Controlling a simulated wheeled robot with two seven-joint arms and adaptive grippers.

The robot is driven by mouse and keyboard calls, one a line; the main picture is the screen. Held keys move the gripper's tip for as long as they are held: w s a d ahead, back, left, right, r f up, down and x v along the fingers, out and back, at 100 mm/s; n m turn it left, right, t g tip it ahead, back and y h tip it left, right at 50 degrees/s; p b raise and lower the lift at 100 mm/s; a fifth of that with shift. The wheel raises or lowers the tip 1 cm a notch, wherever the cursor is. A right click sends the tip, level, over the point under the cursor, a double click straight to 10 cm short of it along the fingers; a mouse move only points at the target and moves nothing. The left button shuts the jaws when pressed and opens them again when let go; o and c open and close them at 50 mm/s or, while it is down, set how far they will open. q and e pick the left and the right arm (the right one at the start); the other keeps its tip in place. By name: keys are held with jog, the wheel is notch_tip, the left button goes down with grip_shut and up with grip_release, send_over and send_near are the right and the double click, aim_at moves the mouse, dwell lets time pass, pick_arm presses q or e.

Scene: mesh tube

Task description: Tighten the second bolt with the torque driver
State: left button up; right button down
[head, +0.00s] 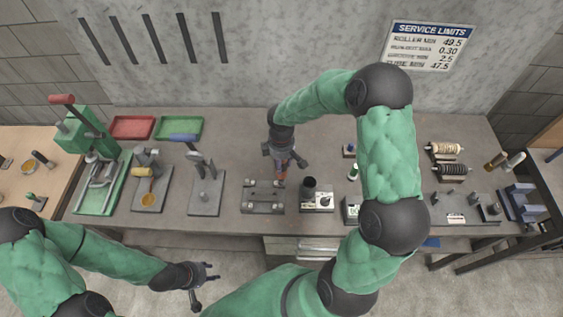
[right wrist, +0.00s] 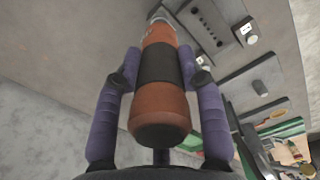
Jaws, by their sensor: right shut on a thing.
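My right gripper (head: 281,163) is shut on the torque driver (head: 283,172), which has an orange body. In the right wrist view the driver (right wrist: 160,85) shows a black band and sits between both fingers. The driver is over the back right part of a grey metal fixture (head: 263,207) on the bench. The bolts are too small to make out, and I cannot tell whether the driver's tip touches one. My left gripper (head: 204,285) is empty with its fingers apart, in front of the bench and away from the fixture.
A small block with a dark cup (head: 317,203) stands just right of the fixture. A green press (head: 88,135), red tray (head: 132,127) and green tray (head: 178,128) are further left. Rollers (head: 447,150) lie at the right.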

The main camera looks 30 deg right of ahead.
jog(key=shift+f, duration=0.1)
dwell(0.6)
jog(key=shift+w+r, duration=0.1)
jog(key=shift+r, duration=0.45)
jog(key=shift+r+p, duration=2)
jog(key=shift+r, duration=0.5)
